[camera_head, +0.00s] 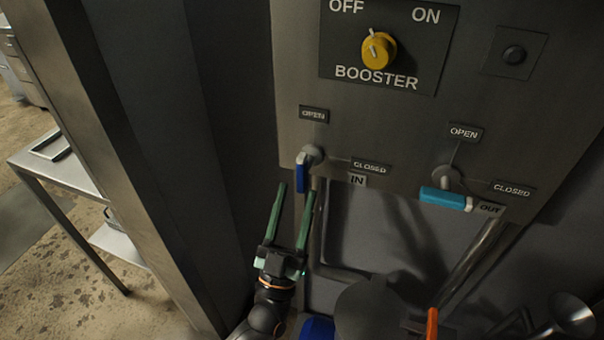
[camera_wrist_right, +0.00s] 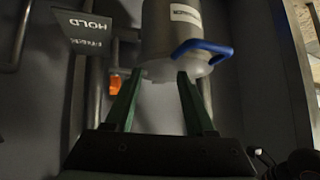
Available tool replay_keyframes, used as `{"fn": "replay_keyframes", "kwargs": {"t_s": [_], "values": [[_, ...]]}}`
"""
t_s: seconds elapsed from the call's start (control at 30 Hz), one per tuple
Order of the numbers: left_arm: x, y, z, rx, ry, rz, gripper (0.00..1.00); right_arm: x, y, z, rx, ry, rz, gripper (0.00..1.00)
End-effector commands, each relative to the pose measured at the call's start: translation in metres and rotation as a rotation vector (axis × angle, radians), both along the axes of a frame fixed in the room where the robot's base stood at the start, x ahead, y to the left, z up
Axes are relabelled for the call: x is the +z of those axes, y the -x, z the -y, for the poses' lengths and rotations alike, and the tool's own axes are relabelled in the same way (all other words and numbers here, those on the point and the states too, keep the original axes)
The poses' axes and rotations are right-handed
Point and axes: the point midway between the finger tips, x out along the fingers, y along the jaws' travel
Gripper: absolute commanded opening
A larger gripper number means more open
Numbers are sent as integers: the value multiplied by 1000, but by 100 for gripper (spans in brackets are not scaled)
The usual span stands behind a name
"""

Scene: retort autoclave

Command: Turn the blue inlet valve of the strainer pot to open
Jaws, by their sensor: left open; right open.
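The OUT valve (camera_head: 445,198) with a light blue handle is to the right. A yellow BOOSTER knob (camera_head: 378,50) is higher up. Pipes and a round grey lid (camera_head: 368,305) lie below the panel. A metal post (camera_head: 125,150) and a side table (camera_head: 60,170) stand at left.

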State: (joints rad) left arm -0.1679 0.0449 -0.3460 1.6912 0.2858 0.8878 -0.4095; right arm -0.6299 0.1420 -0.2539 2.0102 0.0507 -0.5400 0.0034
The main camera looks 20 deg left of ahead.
Motion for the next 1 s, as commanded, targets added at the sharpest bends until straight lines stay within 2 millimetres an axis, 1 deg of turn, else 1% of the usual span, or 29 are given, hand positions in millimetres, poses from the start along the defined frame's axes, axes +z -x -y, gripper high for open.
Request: {"fn": "replay_keyframes", "kwargs": {"t_s": [0.03,0.1,0.2,0.3,0.57,1.0], "values": [[-10,7,0,-1,-1,-4,50,-2,-1,0,0,0,3,55],[-18,16,0,-1,1,-3,50,-2,-2,0,1,0,6,55],[-26,24,0,-1,1,-2,50,-2,-3,0,1,-1,10,55],[-30,29,0,-1,0,-1,50,-1,-3,0,1,-1,14,55],[-31,31,0,-1,1,0,50,1,-4,0,0,-2,19,55],[-31,31,0,-1,1,0,50,-5,3,2,-2,1,1,55]]}}
